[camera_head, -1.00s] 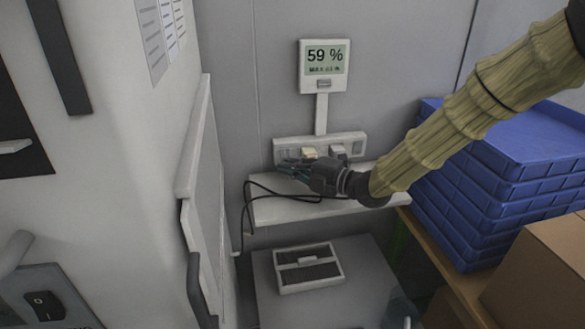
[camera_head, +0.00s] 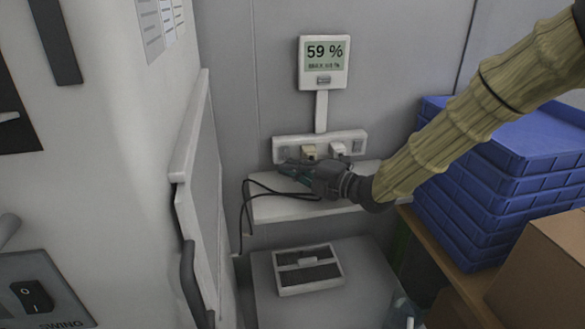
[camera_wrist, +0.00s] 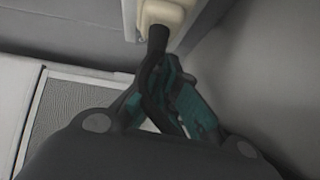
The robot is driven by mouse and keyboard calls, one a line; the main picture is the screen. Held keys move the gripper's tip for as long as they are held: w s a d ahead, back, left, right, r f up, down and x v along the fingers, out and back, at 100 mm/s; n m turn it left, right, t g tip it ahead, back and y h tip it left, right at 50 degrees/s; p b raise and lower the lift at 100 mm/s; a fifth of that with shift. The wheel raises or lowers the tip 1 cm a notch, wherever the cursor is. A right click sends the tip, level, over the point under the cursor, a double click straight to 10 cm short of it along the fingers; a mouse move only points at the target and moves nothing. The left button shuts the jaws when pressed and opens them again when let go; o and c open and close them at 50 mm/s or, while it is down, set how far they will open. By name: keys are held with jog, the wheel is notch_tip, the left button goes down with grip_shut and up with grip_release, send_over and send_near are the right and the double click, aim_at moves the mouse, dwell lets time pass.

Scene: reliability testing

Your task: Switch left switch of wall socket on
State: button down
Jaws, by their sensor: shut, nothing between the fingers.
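The wall socket (camera_head: 320,145) is a pale horizontal strip on the grey wall. A beige plug (camera_head: 310,151) and a white plug (camera_head: 338,149) sit in it. A switch is at its right end, and the left switch (camera_head: 287,152) is at its left end, close above my gripper. My gripper (camera_head: 284,169) is shut and empty, just below the left part of the socket and pointing left. In the wrist view its closed fingertips (camera_wrist: 163,62) are near a dark cable running up into the beige plug (camera_wrist: 163,15). I cannot tell whether they touch it.
A white shelf (camera_head: 290,209) with black cables lies below my gripper. A display reading 59 % (camera_head: 323,63) hangs above the socket. Stacked blue crates (camera_head: 500,170) and a cardboard box (camera_head: 545,265) stand right. A white panel (camera_head: 195,170) stands left.

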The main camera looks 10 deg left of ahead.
jog(key=s+d, duration=0.1)
jog(key=s+d+b, duration=0.1)
jog(key=s, duration=0.1)
jog(key=shift+s+d+f, duration=0.15)
jog(key=shift+s+d, duration=0.15)
jog(key=shift+d, duration=0.05)
jog(key=v, duration=0.5)
jog(key=f+v, duration=0.1)
jog(key=v, duration=0.1)
jog(key=shift+d+b, duration=0.3)
jog(key=shift+d, duration=0.15)
jog(key=shift+w+f, duration=0.1)
